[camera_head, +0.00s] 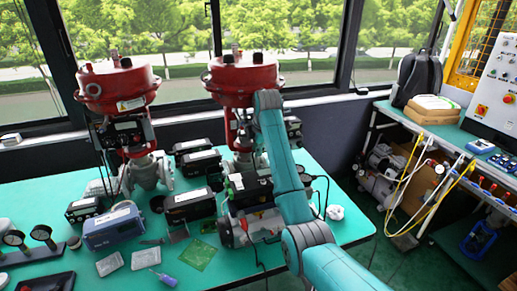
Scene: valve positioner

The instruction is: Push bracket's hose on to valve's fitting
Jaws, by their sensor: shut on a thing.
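Two valves with red dome actuators stand at the back of the teal table. The left valve (117,88) has a pale flanged body, with black hoses at its side. The right valve (243,78) is partly covered by my arm, which rises in front of it. My gripper cannot be made out; it seems hidden behind the arm near this valve. A dark thin hose (324,188) loops to the right of the arm. The bracket, its hose end and the valve's fitting are too small or covered to tell apart.
Black boxed devices (190,203) and a blue-grey device (112,228) crowd the table's middle and left. A green board (198,254) and a purple-handled tool (163,278) lie in front. A shelf bench with a backpack (417,77) stands right, across an open floor gap.

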